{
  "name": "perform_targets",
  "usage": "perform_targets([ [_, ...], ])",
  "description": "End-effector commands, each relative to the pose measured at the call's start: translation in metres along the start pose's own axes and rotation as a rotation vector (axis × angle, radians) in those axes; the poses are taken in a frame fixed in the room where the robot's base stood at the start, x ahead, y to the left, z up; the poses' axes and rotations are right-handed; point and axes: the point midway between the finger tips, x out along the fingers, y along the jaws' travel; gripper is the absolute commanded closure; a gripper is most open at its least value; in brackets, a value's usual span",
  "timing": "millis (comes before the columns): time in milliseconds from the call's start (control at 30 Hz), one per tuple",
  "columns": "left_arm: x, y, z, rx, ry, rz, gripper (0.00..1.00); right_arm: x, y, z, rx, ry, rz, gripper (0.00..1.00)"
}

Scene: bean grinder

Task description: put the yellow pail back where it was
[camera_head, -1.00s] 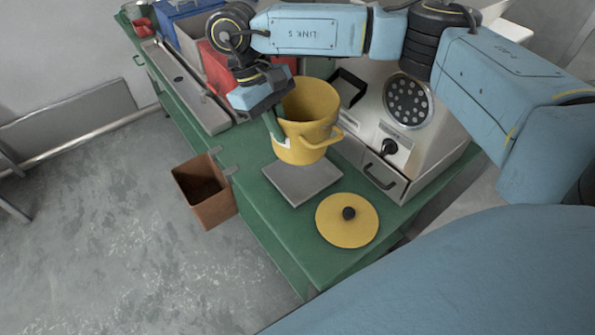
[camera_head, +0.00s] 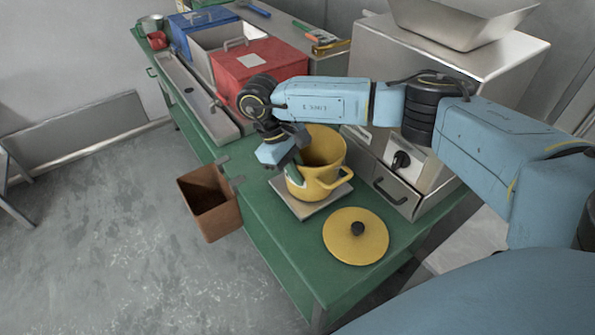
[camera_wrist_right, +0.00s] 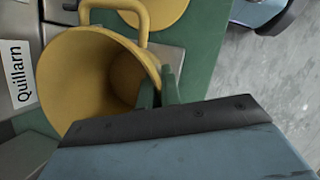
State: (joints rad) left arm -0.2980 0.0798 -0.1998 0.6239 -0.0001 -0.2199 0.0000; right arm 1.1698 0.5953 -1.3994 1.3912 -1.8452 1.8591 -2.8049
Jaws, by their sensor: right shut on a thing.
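The yellow pail (camera_head: 325,148) is upright, over the grey square plate (camera_head: 303,209) on the green bench. Its base looks at or very close to the plate; I cannot tell whether it touches. My right gripper (camera_head: 293,172) is shut on the pail's wall at its left side. The yellow lid (camera_head: 342,247) with a black knob lies on the bench beside the plate. My left gripper is not in view.
The grinder (camera_head: 373,172) with a drawer stands close right of the pail. A brown bin (camera_head: 207,205) hangs at the bench's left edge. A red box (camera_head: 258,68) and a long grey tray (camera_head: 195,95) are farther back. Bare green bench (camera_head: 313,265) lies in front.

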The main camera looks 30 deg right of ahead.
Motion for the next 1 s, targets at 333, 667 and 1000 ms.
perform_targets([
  [333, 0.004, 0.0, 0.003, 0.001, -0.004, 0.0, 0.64, 0.004, 0.0, -0.002, 0.001, 0.003, 0.001, 1.0],
  [667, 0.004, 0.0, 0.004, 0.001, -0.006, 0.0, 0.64, 0.004, 0.0, -0.002, 0.001, 0.002, 0.0, 0.73],
  [1000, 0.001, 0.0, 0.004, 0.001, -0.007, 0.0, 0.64, -0.009, 0.0, -0.002, 0.001, 0.006, 0.001, 0.73],
])
